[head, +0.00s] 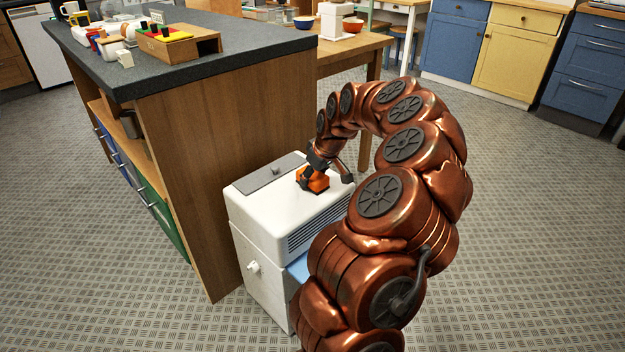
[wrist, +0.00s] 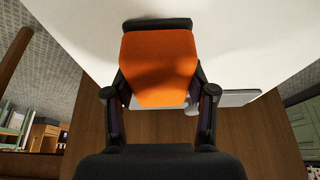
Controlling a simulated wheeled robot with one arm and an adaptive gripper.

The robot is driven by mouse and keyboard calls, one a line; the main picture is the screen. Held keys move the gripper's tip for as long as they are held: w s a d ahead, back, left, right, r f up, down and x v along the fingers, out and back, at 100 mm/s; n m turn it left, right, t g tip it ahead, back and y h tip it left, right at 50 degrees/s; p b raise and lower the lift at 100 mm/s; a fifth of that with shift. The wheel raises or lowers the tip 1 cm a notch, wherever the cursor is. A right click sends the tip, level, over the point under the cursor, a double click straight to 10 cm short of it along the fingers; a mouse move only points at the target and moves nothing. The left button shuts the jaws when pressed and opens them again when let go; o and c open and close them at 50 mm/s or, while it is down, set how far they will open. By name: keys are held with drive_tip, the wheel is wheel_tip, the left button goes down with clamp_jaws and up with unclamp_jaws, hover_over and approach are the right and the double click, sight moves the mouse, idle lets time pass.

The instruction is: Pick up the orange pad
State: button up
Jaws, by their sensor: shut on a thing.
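The orange pad (head: 318,182) is at the top of the white cabinet-like unit (head: 262,213), near its back right part. My gripper (head: 316,178) reaches down onto it from above and is shut on it. In the wrist view the orange pad (wrist: 158,65) fills the space between the two dark fingers of my gripper (wrist: 158,92), with a dark edge along its far end. The white top (wrist: 258,35) lies behind it. I cannot tell whether the pad still touches that top.
A grey flat plate (head: 268,174) lies on the white unit, left of the pad. A wooden island (head: 220,130) with a dark worktop stands close behind. A wooden table (head: 345,48) is further back. Open patterned floor (head: 540,200) lies to the right.

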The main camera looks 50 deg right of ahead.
drive_tip(key=shift+c, duration=1.1)
drive_tip(key=shift+r, duration=0.15)
drive_tip(key=shift+r+p, duration=0.7)
drive_tip(key=shift+r, duration=1.05)
drive_tip(key=s+a+r+p, duration=0.1)
drive_tip(key=s+a+p, duration=0.1)
drive_tip(key=s+a, duration=0.7)
drive_tip(key=a, duration=0.4)
drive_tip(key=shift+s, duration=0.15)
drive_tip(key=shift+r, duration=0.1)
